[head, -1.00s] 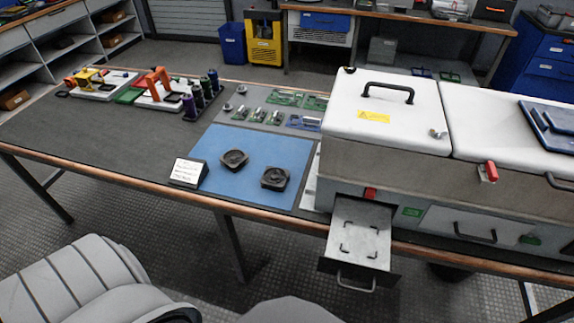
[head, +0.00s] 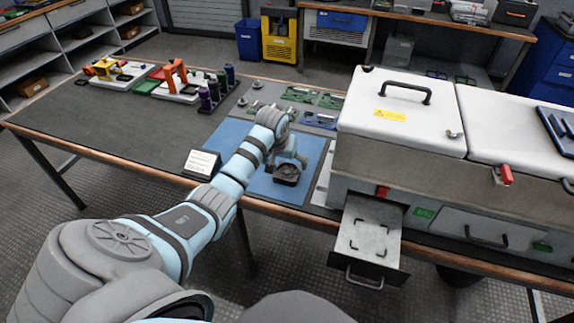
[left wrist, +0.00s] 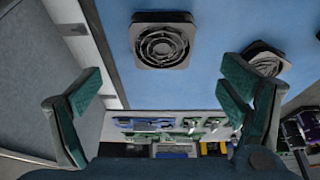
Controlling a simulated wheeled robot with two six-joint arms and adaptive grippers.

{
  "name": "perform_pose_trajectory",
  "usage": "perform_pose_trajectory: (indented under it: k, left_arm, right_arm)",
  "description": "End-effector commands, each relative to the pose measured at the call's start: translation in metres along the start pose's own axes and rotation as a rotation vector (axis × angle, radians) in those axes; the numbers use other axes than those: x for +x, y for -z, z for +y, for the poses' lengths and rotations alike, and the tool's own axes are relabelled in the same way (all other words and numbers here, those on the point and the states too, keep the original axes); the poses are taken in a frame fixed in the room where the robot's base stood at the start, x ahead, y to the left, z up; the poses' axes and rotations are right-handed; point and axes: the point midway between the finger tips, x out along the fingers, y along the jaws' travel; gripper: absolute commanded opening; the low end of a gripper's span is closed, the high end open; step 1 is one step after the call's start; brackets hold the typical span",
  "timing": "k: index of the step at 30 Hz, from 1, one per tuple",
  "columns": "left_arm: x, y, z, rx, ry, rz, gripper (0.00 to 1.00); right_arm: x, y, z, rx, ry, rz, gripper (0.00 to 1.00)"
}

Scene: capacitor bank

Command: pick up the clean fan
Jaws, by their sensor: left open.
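Two square fans lie flat on the blue mat (head: 225,133). The right-hand fan (head: 287,175) is black in the head view, with my left gripper (head: 290,160) above it. In the left wrist view this fan (left wrist: 162,40) shows at the top middle, between the lines of the two fingers. My left gripper (left wrist: 162,83) is open with nothing between its fingers. The other fan (left wrist: 265,58) is partly behind a finger at the right; my arm hides it in the head view. I cannot surely tell which fan is clean. My right gripper is not in view.
A big grey-white chest (head: 402,115) with an open metal drawer (head: 370,230) stands right of the mat. A sign (head: 202,163) stands at the mat's front left. Green boards (head: 300,93) and several dark bottles (head: 212,92) stand behind.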

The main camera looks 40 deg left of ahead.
Motion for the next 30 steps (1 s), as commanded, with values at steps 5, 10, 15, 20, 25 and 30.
perform_pose_trajectory:
  k: [5,10,15,20,25,30]
  left_arm:
    - [0.029,-0.001,0.000,0.000,-0.001,0.001,0.90]
    - [0.064,-0.003,-0.003,0.000,0.000,-0.002,0.90]
    - [0.078,-0.001,-0.003,0.002,0.000,0.001,0.90]
    - [0.076,0.000,-0.003,0.002,0.001,0.001,0.88]
    - [0.076,0.000,-0.003,0.002,0.001,0.001,0.61]
    - [0.076,0.000,-0.003,0.002,0.001,0.001,0.37]
  right_arm:
    - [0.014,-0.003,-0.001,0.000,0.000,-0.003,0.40]
    - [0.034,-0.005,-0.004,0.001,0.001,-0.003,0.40]
    - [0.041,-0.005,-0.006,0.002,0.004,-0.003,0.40]
    - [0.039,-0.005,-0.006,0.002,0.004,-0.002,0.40]
    - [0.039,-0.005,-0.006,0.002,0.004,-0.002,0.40]
    - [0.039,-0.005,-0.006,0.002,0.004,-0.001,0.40]
